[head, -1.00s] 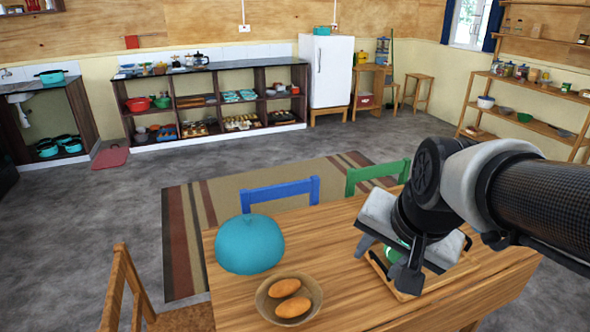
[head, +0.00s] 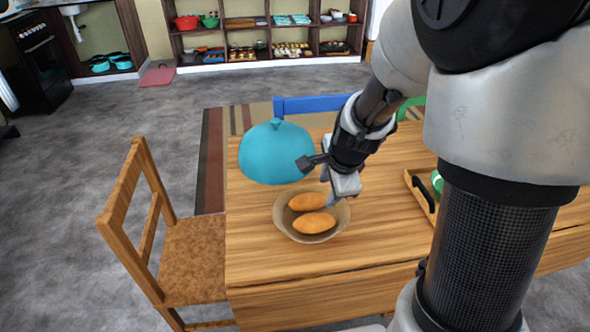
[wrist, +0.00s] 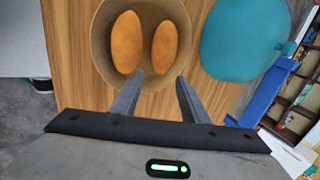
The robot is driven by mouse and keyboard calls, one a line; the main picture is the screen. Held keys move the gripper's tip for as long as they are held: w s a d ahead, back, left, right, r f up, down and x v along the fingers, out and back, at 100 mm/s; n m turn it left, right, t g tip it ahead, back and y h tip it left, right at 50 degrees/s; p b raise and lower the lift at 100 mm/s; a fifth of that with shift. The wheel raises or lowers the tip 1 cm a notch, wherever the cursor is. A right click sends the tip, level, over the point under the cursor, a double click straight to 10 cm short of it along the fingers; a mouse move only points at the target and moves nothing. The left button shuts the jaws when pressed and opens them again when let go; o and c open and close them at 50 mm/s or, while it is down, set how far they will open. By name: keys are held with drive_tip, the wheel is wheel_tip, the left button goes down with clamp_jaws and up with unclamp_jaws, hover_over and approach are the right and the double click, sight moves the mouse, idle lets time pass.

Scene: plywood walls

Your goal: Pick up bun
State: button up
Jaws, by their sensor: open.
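Two orange-brown buns lie side by side in a round tan bowl (head: 283,228) on the wooden table. In the head view one bun (head: 308,201) is farther back and the other bun (head: 312,223) is nearer. The wrist view shows a left bun (wrist: 126,42) and a right bun (wrist: 164,47). My gripper (head: 330,195) is over the back right rim of the bowl. In the wrist view its two fingers (wrist: 157,85) are apart and empty, pointing at the buns, with the right bun ahead between them.
A teal domed object (head: 277,152) stands on the table just behind the bowl. A wooden tray (head: 420,195) with a green item lies to the right. A wooden chair (head: 150,225) is at the table's left edge and a blue chair (head: 315,103) behind it. The table front is clear.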

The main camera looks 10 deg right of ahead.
sight(322, 197)
drive_tip(key=b+x, duration=0.1)
drive_tip(key=x, duration=0.3)
drive_tip(key=b+x, duration=0.1)
drive_tip(key=x, duration=0.1)
drive_tip(key=shift+w+a+f+b, duration=0.25)
drive_tip(key=shift+a+b, duration=0.05)
drive_tip(key=c, duration=0.7)
drive_tip(key=shift+r, duration=0.1)
